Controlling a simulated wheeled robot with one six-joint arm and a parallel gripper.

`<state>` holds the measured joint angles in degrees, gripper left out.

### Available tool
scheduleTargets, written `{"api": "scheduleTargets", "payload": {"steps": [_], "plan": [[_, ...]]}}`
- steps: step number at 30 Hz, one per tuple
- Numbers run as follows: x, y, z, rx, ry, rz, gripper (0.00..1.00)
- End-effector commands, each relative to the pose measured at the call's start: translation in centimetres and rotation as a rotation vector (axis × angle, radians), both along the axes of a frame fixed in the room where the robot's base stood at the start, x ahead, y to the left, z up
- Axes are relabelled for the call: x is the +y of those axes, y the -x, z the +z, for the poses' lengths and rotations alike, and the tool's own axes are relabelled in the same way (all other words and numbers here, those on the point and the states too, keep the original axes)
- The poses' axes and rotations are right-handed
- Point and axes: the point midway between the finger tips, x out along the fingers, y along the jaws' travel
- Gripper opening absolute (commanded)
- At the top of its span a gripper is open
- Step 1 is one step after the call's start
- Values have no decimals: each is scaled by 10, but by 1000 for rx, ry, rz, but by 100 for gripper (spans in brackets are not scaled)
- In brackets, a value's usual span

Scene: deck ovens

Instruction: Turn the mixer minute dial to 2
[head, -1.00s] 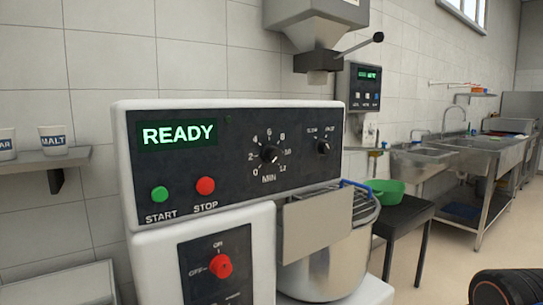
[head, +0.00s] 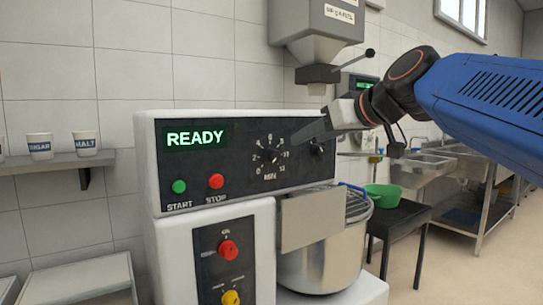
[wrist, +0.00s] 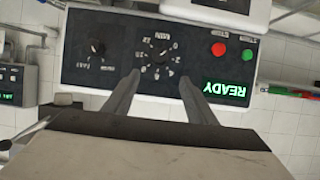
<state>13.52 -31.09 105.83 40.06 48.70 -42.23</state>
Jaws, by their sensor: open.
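The mixer's black control panel (head: 240,185) shows a green READY display (head: 195,138). The minute dial (head: 271,156) is a small black knob within a ring of white numbers, with MIN below it; its exact setting is too small to read. My gripper (head: 300,138) is in front of the panel, to the right of the dial in the head view. In the wrist view, which is upside down, the open fingers of my gripper (wrist: 160,76) point toward the minute dial (wrist: 157,57), one to each side and nothing between them. I cannot tell how far the tips are from the panel.
A second dial (head: 317,149) is partly behind my gripper. The green START button (head: 179,186) and red STOP button (head: 216,181) are left of the dial. The steel bowl (head: 318,262) is below, a grey hopper (head: 315,38) above. A green bowl (head: 383,196) stands at right.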

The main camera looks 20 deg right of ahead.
Motion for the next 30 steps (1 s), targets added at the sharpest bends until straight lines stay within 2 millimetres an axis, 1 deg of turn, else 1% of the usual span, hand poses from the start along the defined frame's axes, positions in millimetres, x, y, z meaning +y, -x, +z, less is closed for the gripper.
{"api": "scheduleTargets", "payload": {"steps": [8, 21, 27, 30], "plan": [[12, -35, -17, 4, 0, 3, 51], [34, -103, -47, 4, 0, 1, 51], [42, -127, -57, 3, 0, 1, 51], [44, -135, -60, 3, 0, 0, 51]]}}
